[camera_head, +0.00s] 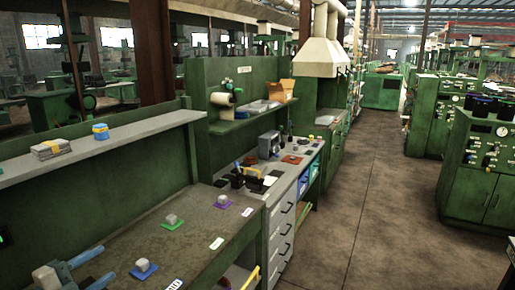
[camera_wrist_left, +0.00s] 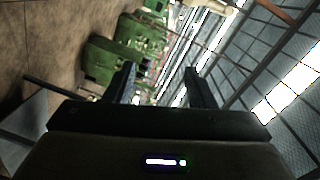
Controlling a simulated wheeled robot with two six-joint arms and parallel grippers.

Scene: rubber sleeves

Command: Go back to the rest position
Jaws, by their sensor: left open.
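My left gripper (camera_head: 107,262) is at the bottom left of the head view, over the near end of the workbench (camera_head: 195,250). Its two fingers are apart with nothing between them. In the left wrist view the gripper (camera_wrist_left: 160,82) also shows open and empty, with the hall beyond it. My right gripper is not in view. Small grey pieces sit on a blue pad (camera_head: 136,274), a green pad (camera_head: 166,227) and a purple pad (camera_head: 216,205) on the bench. The left gripper is apart from them, left of the blue pad.
A shelf (camera_head: 125,137) above the bench holds a grey stack (camera_head: 51,149) and a blue-and-yellow item (camera_head: 100,132). A second bench with a grey drawer unit (camera_head: 283,240) stands beyond. The floor aisle (camera_head: 365,220) on the right is clear.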

